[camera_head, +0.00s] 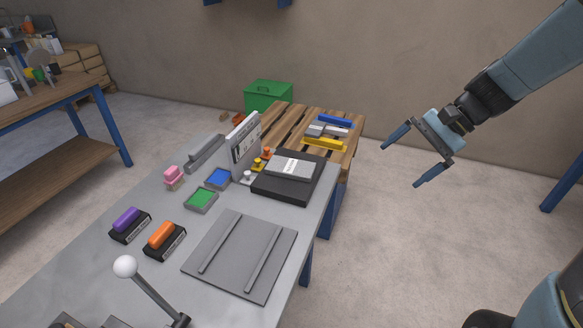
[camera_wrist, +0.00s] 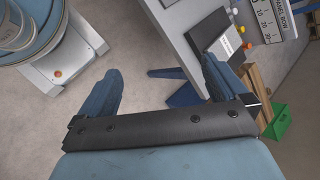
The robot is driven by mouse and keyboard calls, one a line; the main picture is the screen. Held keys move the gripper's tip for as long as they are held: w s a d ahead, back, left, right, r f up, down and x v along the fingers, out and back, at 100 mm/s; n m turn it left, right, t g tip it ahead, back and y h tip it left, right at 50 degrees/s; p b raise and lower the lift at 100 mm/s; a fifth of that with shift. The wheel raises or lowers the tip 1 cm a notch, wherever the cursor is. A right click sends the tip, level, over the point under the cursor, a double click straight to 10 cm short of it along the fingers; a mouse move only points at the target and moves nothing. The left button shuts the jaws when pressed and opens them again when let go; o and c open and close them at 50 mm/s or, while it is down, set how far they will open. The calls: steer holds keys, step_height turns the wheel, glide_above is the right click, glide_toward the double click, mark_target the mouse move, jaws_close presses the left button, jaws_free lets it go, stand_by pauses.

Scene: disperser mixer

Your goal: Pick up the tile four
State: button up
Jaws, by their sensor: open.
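No tile that I can read as four shows; the labels are too small. A grey labelled plate (camera_head: 291,167) lies on a black tray (camera_head: 272,189) at the far right of the grey table (camera_head: 120,274); plate and tray also show in the wrist view. A green square pad (camera_head: 201,199) and a blue square pad (camera_head: 218,179) lie left of the tray. My gripper (camera_head: 401,164) is open and empty, held in the air over the floor, well right of the table. In the wrist view my gripper (camera_wrist: 160,65) has nothing between its fingers.
A white-knobbed lever (camera_head: 125,267), a railed grey plate (camera_head: 237,254) and purple (camera_head: 126,218) and orange (camera_head: 160,234) blocks on black bases occupy the table. An upright marked panel (camera_head: 244,143) stands behind. A wooden pallet (camera_head: 275,128) and green bin (camera_head: 268,96) are beyond.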

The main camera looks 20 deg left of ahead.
steer(key=w+a+f+m+g+y, duration=0.1)
steer(key=w+a+f+m+y, duration=0.5)
steer(key=f, duration=0.3)
steer(key=m+t+y, duration=0.3)
steer(key=m+y, duration=0.2)
steer(key=m, duration=0.2)
glide_toward(314, 171)
steer(key=a, duration=0.6)
steer(key=shift+a+r, duration=0.2)
steer(key=shift+r, duration=0.2)
steer(key=shift+s+a+f, duration=0.1)
steer(key=shift+s+a, duration=0.05)
steer(key=shift+a, duration=1.25)
steer(key=shift+s+a, duration=0.1)
steer(key=shift+a, duration=1.35)
steer(key=c, duration=1.2)
